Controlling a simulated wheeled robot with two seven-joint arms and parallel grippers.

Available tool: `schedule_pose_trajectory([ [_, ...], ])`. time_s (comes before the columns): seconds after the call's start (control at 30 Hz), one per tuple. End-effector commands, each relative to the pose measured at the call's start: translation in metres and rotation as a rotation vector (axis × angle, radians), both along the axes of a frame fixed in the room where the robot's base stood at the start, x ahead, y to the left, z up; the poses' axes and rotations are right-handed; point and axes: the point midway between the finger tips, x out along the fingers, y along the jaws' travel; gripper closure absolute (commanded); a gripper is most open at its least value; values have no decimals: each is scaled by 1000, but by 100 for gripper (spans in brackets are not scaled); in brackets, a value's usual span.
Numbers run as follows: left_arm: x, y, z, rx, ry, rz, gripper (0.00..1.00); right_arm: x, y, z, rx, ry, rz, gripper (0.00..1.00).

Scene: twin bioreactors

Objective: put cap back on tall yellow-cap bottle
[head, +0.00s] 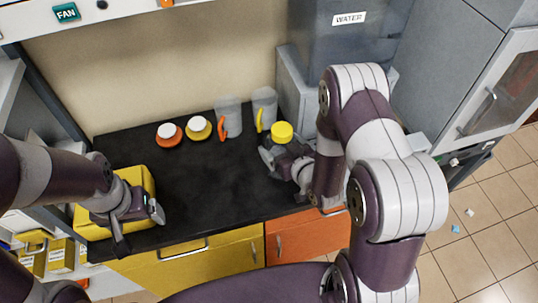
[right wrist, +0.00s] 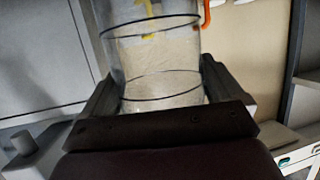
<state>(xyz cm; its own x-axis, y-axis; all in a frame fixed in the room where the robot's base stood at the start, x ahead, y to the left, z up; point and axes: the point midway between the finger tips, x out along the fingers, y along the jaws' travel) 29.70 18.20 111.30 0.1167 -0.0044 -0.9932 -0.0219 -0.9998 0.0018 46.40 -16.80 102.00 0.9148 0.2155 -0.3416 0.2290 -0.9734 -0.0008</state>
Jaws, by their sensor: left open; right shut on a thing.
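My right gripper (head: 281,153) is shut on a clear bottle (right wrist: 155,55) with black rings, near the right end of the black counter. A round yellow cap (head: 282,131) shows at the top of the held bottle in the head view. The right wrist view shows the clear wall between my fingers; the bottle's top is outside that view. My left gripper (head: 139,226) is open and seems empty, over the front edge of a yellow box at the left end of the counter. I cannot tell whether the cap is seated fully.
The yellow box (head: 135,180) stands on the black counter (head: 205,190). Behind are an orange container (head: 168,139) and a yellow one (head: 199,130), both white-topped. A pitcher (head: 229,109) with an orange handle and one (head: 263,98) with a yellow handle stand farther right. The counter's middle is clear.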

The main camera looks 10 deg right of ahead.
Motion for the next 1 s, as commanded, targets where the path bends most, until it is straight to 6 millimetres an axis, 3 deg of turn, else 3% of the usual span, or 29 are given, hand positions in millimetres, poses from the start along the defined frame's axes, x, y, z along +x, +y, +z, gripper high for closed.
schedule_pose_trajectory([
  [0.1, 0, 0, 5, 0, 0, 0, 15, 14, 17, -10, -1, -4, 4, 91],
  [0.27, 0, 0, 6, 0, 0, 0, 15, 23, 27, -19, 0, -5, 0, 91],
  [0.6, 0, 0, 7, 0, 0, 0, 15, 24, 28, -22, 1, -5, -1, 91],
  [0.8, 0, 0, 12, 0, 0, 0, 15, 24, 28, -50, 0, -1, -1, 91],
  [1.0, 0, 0, 13, 0, 0, 0, 15, 24, 28, -61, 0, -5, -1, 91],
])
